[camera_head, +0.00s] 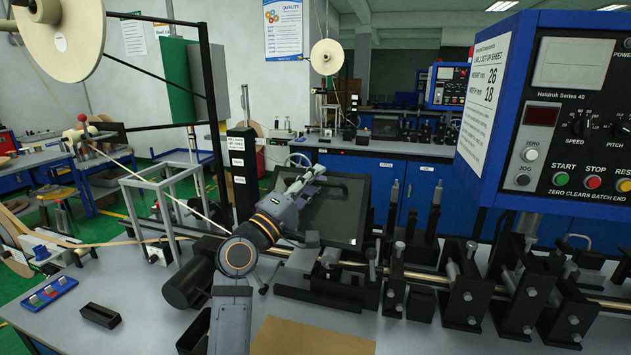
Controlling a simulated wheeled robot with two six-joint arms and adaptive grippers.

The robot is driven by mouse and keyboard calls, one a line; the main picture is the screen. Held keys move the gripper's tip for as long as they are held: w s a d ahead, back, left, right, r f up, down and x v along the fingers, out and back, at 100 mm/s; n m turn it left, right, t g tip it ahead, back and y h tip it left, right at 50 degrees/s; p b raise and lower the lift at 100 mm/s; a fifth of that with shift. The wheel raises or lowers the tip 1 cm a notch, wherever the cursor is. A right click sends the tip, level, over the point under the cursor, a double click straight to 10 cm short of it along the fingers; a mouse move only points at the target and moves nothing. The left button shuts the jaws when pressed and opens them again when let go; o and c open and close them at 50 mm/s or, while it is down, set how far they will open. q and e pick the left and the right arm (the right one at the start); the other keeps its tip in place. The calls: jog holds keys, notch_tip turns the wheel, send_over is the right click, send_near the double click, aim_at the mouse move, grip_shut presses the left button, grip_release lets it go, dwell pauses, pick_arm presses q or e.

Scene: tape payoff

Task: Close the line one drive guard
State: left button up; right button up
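A dark, flat panel that looks like the drive guard (343,212) stands raised and tilted behind the bench's machine parts, in the middle of the view. My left arm comes up from the bottom, and my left gripper (314,182) is at the panel's upper left side, overlapping it in the picture. The fingers are small and dark against the panel, so I cannot tell whether they touch it or are open or shut. The arm hides the panel's lower left part. A black motor (188,284) lies left of my arm. My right gripper is not in view.
A blue control box (550,110) with buttons stands at the right. Black roller stands (465,290) line a rail below it. A large reel (60,38) hangs at the upper left, with tape running down.

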pick_arm(q)
jog(key=shift+s+f, duration=0.1)
jog(key=shift+f, duration=0.1)
jog(key=v, duration=1.1)
jog(key=shift+s+a, duration=0.25)
jog(key=shift+s, duration=0.05)
